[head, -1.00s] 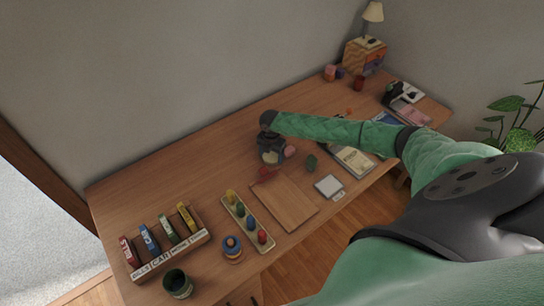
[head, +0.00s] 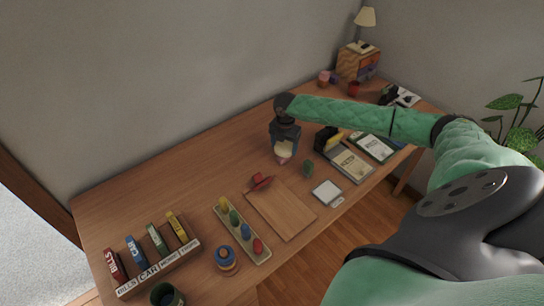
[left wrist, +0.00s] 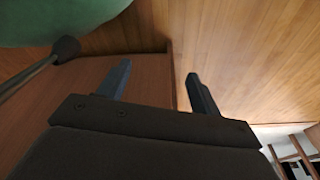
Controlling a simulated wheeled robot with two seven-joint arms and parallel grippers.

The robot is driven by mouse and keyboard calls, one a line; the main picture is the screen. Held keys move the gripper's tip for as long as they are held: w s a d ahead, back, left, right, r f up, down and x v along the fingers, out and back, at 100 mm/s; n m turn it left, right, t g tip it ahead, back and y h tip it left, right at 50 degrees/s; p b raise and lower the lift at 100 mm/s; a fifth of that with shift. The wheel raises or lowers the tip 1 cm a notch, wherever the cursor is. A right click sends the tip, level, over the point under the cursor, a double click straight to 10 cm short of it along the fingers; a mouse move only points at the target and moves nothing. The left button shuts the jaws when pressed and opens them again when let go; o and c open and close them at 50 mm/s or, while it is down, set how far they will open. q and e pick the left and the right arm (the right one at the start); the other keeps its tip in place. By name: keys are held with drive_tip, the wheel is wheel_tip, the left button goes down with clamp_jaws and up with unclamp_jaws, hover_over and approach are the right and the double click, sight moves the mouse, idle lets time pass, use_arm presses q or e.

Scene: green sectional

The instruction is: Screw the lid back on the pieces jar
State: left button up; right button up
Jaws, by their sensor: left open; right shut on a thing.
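My right gripper (head: 284,146), at the end of the green-sleeved arm, points down over the middle of the desk. It is shut on a pale, flat piece (head: 285,148) that looks like the lid. A small pinkish thing (head: 283,160), perhaps the pieces jar, shows just below it, mostly hidden by the gripper. I cannot tell whether lid and jar touch. My left gripper (left wrist: 157,82) shows only in the left wrist view, open and empty, by the edge of the brown desk (left wrist: 145,90) above the wooden floor.
A wooden board (head: 280,208) and a red thing (head: 259,182) lie in front of the right gripper. A green piece (head: 308,168) and a white pad (head: 327,192) are to its right, with books (head: 345,162) beyond. A peg board (head: 242,235) stands left. The desk's back left is clear.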

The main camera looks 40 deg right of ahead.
use_arm(q)
drive_tip(key=shift+w+d+r+b, duration=0.4)
drive_tip(key=shift+w+d+r, duration=0.15)
drive_tip(key=shift+r, duration=0.25)
drive_tip(key=shift+w+d+r+b, duration=0.4)
drive_tip(key=shift+w+r, duration=0.2)
drive_tip(key=shift+r, duration=0.15)
use_arm(e)
drive_tip(key=shift+s+d+r, duration=0.35)
drive_tip(key=shift+d+r, duration=0.1)
drive_tip(key=shift+d, duration=0.2)
drive_tip(key=shift+s+d+r, duration=0.4)
drive_tip(key=shift+d+r, duration=0.1)
drive_tip(key=shift+d, duration=0.1)
drive_tip(key=shift+s+d+r, duration=0.35)
drive_tip(key=shift+d+r, duration=0.1)
drive_tip(key=shift+d, duration=0.2)
